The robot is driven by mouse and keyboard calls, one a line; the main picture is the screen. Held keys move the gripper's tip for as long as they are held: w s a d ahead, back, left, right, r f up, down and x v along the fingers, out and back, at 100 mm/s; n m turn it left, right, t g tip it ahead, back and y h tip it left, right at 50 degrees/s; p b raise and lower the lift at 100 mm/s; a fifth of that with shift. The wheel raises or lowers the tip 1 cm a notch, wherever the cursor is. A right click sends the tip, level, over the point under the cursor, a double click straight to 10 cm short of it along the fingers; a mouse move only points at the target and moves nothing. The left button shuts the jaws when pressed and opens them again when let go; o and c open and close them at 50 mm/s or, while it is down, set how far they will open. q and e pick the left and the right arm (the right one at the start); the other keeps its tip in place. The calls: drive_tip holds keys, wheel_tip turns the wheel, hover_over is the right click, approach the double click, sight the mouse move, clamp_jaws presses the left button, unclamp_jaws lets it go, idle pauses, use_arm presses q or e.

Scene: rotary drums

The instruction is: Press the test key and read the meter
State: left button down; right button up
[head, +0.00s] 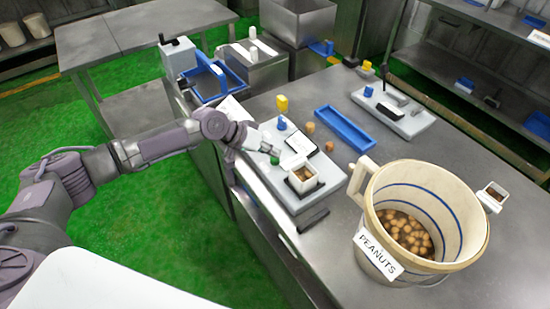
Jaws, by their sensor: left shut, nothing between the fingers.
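A light grey panel (262,177) lies near the left edge of the steel table. On it are a small green knob or key (274,160), a blue knob (281,123) and a dark-framed white plate (300,144) that may be the meter; no reading is legible. My left gripper (270,149) is shut and empty, with its tips just above and behind the green key. I cannot tell whether they touch it. My right gripper is not in view.
A white square cup (313,184) with brown contents sits at the panel's near end. A large bucket labelled PEANUTS (375,248) stands to the right. A blue tray (345,130) and another grey panel (415,122) lie farther back. Bare steel separates them.

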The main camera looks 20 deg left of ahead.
sight(272, 159)
use_arm(q)
drive_tip(key=shift+f+b, duration=0.35)
drive_tip(key=shift+f, duration=0.2)
idle(0.4)
drive_tip(key=shift+r, duration=0.1)
drive_tip(key=shift+r+p, duration=0.9)
drive_tip(key=shift+r, duration=0.1)
wheel_tip(272, 159, up, 5)
drive_tip(key=p, duration=0.4)
drive_tip(key=shift+a, duration=0.1)
idle(0.8)
